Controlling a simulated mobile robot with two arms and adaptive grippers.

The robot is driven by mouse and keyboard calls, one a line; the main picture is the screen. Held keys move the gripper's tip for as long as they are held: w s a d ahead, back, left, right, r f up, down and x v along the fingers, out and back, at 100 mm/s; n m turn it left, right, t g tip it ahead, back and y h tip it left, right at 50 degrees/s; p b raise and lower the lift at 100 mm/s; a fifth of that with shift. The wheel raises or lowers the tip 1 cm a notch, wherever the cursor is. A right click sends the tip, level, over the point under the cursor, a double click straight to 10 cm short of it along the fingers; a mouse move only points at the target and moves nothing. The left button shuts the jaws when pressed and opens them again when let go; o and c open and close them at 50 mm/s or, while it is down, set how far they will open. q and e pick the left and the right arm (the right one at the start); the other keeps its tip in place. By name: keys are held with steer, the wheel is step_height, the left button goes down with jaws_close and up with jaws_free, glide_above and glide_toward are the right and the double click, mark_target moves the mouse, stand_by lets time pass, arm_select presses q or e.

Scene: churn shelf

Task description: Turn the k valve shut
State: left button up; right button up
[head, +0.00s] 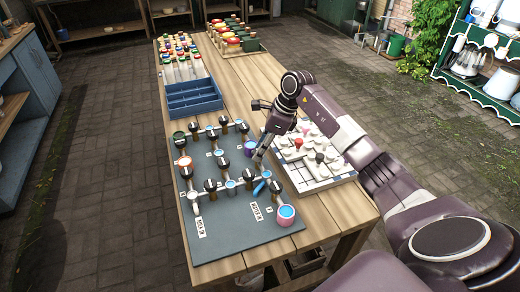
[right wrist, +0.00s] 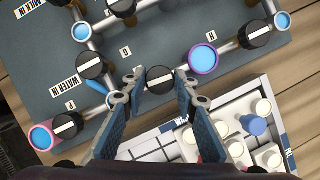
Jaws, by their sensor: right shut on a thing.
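A grey valve board (head: 225,238) lies on the wooden table, with pipes, cups of blue liquid and several black knobs with white stripes. My right gripper (head: 261,157) reaches down to the board's right side. In the right wrist view, my right gripper (right wrist: 158,88) is shut on a black knob (right wrist: 160,79), one finger on each side. The knob's white stripe runs roughly across the picture, tilted up to the right. I cannot read a k label; the gripper may hide it. My left gripper is not in view.
A purple-rimmed cup (right wrist: 203,58) stands close right of the held knob. A blue lever (right wrist: 97,87) and another knob (right wrist: 90,65) sit to its left. A white grid board with pieces (head: 318,183) borders the valve board. A blue tray (head: 190,98) stands behind.

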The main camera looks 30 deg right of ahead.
steer(key=m+t+h, duration=0.1)
steer(key=m, duration=0.5)
steer(key=m+h+b, duration=0.1)
steer(key=m, duration=0.1)
steer(key=shift+a+t+h, duration=0.2)
steer(key=shift+t+h, duration=0.1)
steer(key=m+h+b, duration=0.1)
steer(key=m, duration=0.1)
steer(key=m+h+b, duration=0.1)
steer(key=m, duration=0.2)
steer(key=shift+a, duration=0.15)
steer(key=shift+r+m+g+h+b, duration=0.1)
steer(key=shift+m+g+h+b, duration=0.45)
steer(key=shift+m, duration=1.25)
steer(key=o, duration=1.1)
steer(key=shift+o, duration=0.2)
